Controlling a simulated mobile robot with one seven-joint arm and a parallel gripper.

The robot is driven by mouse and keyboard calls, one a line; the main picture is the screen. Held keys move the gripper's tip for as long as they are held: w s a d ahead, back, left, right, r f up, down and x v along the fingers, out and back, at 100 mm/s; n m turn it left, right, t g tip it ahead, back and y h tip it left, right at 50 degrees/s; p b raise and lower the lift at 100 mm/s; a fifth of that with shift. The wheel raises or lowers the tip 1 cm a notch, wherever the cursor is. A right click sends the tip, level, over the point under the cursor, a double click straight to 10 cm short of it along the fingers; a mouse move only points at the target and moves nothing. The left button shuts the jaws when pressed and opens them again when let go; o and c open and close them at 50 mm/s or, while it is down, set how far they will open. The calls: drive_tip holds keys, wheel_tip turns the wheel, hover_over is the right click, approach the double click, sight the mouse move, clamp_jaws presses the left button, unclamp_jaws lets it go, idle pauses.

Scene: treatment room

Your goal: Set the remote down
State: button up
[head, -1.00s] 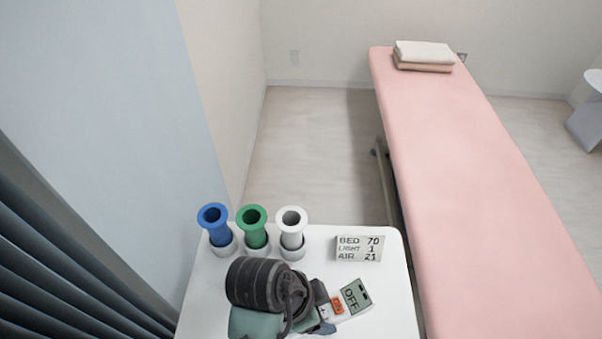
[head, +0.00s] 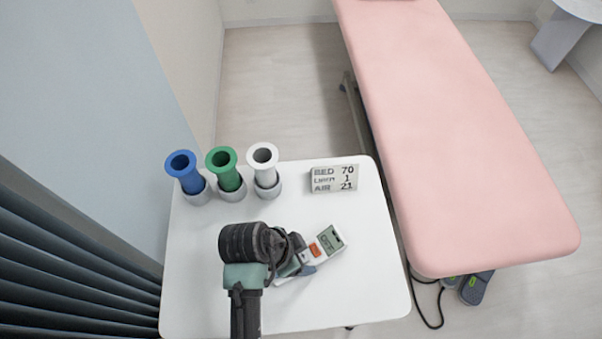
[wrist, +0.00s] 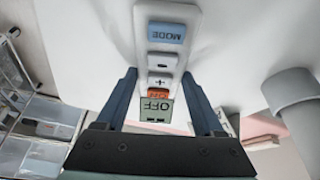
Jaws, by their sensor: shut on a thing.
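The remote (head: 320,249) is white with a grey-green screen and an orange button. In the wrist view the remote (wrist: 172,20) lies between the two dark fingers of my gripper (wrist: 165,90). Its blue MODE button points away from the palm, and its screen reads OFF. The remote is very low over the tabletop; I cannot tell whether it touches. My arm hides part of the table to its left.
Blue (head: 184,172), green (head: 224,170) and white (head: 265,165) tubes stand in holders at the table's back left. A small sign (head: 334,179) reading BED, AIR and numbers sits at the back right. A pink bed (head: 450,130) is beyond. The table's front right is bare.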

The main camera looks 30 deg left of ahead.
drive_tip(key=o, duration=1.5)
drive_tip(key=shift+f, duration=0.1)
drive_tip(key=p+v, duration=0.2)
drive_tip(key=v, duration=1)
